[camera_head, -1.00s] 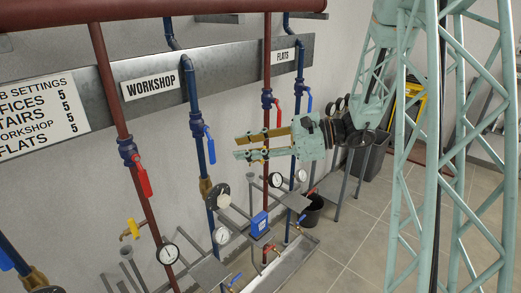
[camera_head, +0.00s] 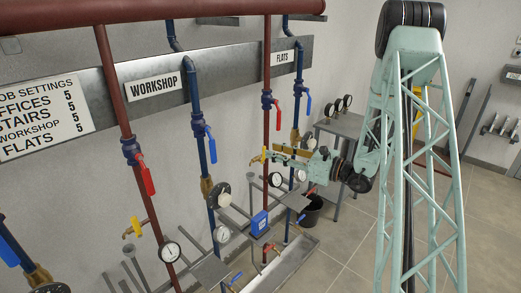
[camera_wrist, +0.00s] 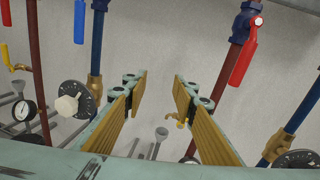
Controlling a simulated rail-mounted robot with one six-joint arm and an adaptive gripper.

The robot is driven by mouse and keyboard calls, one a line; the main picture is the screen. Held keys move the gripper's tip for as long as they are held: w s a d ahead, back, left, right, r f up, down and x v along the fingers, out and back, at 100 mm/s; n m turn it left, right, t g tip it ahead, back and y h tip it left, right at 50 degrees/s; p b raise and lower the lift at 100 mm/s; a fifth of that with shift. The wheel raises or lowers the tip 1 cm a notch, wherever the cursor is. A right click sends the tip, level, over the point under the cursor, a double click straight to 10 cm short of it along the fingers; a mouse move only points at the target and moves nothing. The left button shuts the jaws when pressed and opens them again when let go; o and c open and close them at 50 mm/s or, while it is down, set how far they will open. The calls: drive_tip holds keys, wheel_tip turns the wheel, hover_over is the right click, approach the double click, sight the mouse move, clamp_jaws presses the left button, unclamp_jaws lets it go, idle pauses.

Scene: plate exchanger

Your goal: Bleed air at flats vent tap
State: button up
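The flats vent tap, small and yellow, shows in the head view (camera_head: 256,158) low on the red pipe under the FLATS sign (camera_head: 282,57), just left of my fingertips. In the wrist view the tap (camera_wrist: 180,120) juts left from the red pipe (camera_wrist: 215,95), showing through the gap between my fingers, close to the right finger. My gripper (camera_head: 272,154) is open and empty, its fingers pointing left in the head view. In the wrist view both fingers (camera_wrist: 161,78) are spread wide. I cannot tell whether a finger touches the tap.
A red-levered valve (camera_wrist: 240,50) sits above the tap on the same pipe. The workshop's yellow tap (camera_head: 132,228) and a blue pipe with a round regulator (camera_wrist: 78,105) are to the left. Gauges (camera_head: 275,180) and a black bucket (camera_head: 312,208) are below. Open floor lies right.

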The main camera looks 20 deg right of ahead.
sight(265, 149)
drive_tip(key=w+d+f+m+t+h, duration=0.1)
drive_tip(key=d+f+m+h, duration=0.1)
drive_tip(key=d+f, duration=0.4)
drive_tip(key=shift+d+m+t+h, duration=0.4)
drive_tip(key=shift+d+m, duration=0.05)
drive_tip(key=shift+m, duration=0.15)
drive_tip(key=shift+w+a, duration=0.1)
drive_tip(key=shift+w, duration=0.1)
drive_tip(key=shift+b+x, duration=0.5)
drive_tip(key=shift+x, duration=6.25)
drive_tip(key=shift+c, duration=0.2)
clamp_jaws()
